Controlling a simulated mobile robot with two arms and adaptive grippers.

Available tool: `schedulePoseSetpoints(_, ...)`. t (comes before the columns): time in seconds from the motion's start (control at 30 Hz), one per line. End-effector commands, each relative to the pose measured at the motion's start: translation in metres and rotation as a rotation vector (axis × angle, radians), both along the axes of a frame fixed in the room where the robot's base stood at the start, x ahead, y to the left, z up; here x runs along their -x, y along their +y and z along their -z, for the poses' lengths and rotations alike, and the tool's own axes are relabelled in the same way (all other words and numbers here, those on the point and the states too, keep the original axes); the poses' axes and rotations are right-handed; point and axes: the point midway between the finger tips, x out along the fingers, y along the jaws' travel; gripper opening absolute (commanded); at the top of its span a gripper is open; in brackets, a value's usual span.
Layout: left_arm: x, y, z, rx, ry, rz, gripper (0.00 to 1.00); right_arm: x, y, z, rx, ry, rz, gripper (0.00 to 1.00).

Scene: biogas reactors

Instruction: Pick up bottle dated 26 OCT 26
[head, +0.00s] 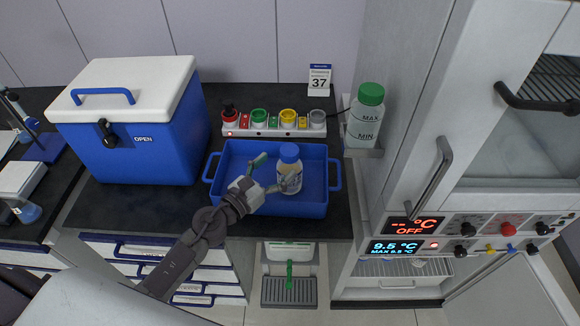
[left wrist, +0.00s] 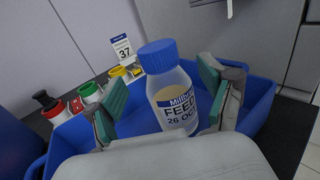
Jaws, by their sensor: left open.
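A clear bottle (head: 290,172) with a blue cap stands upright in a blue tray (head: 228,192) on the dark bench. My left gripper (head: 273,172) is open at the bottle. In the left wrist view its green-padded fingers (left wrist: 160,100) stand on either side of the bottle, with a visible gap on the left. My right gripper is not in view.
A blue cooler box (head: 150,150) with a white lid stands left of the tray. Behind the tray is a row of coloured holders (head: 273,123) and a card reading 37 (head: 319,80). A green-capped bottle (head: 366,115) and a tall cabinet (head: 440,150) stand right.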

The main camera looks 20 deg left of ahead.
Motion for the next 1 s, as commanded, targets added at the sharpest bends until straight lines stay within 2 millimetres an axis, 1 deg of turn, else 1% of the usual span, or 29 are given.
schedulePoseSetpoints(0.17,-0.012,-0.005,0.0,0.0,0.0,0.0,0.82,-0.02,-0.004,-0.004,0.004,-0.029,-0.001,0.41)
schedulePoseSetpoints(0.27,-0.026,-0.01,0.001,0.003,-0.001,-0.001,0.82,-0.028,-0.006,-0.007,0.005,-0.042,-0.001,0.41)
schedulePoseSetpoints(0.4,-0.045,-0.018,0.002,0.001,-0.001,0.0,0.82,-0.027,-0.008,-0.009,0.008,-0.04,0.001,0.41)
schedulePoseSetpoints(0.47,-0.05,-0.019,0.003,0.0,0.0,0.0,0.82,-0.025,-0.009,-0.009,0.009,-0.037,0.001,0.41)
schedulePoseSetpoints(0.57,-0.053,-0.021,0.004,-0.001,0.001,0.0,0.82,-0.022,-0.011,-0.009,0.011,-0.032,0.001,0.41)
schedulePoseSetpoints(0.73,-0.053,-0.021,0.004,-0.001,0.001,0.001,0.82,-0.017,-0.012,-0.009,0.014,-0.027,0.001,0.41)
schedulePoseSetpoints(0.77,-0.053,-0.021,0.004,-0.001,0.001,0.001,0.8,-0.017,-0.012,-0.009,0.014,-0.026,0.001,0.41)
schedulePoseSetpoints(1.0,-0.052,-0.021,0.004,-0.001,0.001,0.001,0.4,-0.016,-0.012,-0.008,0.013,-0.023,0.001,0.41)
